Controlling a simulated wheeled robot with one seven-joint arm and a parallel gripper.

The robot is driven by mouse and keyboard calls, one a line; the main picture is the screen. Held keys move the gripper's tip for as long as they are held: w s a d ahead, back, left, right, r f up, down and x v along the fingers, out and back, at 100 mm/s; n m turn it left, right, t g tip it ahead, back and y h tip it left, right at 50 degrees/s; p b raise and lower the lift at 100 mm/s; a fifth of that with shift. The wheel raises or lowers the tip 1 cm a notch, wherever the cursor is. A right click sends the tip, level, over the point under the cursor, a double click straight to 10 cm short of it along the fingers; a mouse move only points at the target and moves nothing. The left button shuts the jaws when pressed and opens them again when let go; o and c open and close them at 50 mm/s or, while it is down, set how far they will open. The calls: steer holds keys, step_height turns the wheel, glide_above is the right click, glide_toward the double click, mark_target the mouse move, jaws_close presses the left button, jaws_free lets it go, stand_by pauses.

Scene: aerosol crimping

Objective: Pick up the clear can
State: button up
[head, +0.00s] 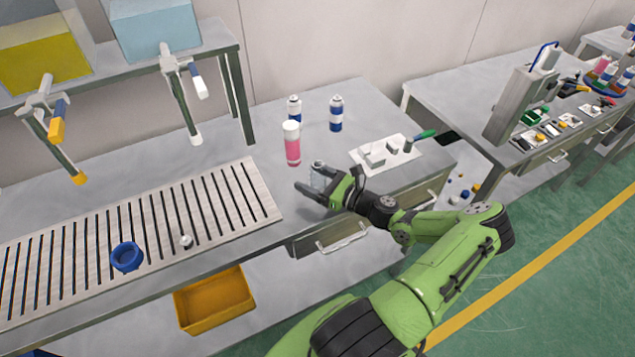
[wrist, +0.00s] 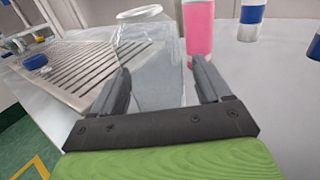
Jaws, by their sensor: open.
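The clear can (wrist: 152,62) is see-through with a pale rim at its top. In the wrist view it stands in front of the palm, with its lower part between my two fingers. My gripper (wrist: 160,78) is open, with one finger on each side of the can. Whether either finger touches it I cannot tell. In the head view my gripper (head: 311,182) is low at the table's front edge, and the clear can (head: 318,176) shows faintly between the fingers, partly hidden by them.
A pink can with a white top (head: 292,146) stands just behind. Two blue-and-white cans (head: 336,114) stand further back. A white fixture plate (head: 385,154) lies to the right. A slotted grate (head: 150,222) with a blue ring (head: 126,257) lies to the left.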

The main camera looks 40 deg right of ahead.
steer(key=shift+w, duration=0.25)
steer(key=shift+s, duration=0.15)
steer(key=shift+c, duration=0.2)
steer(key=c, duration=1)
step_height(320, 180, up, 10)
steer(key=shift+r+p, duration=0.1)
steer(key=shift+p, duration=0.95)
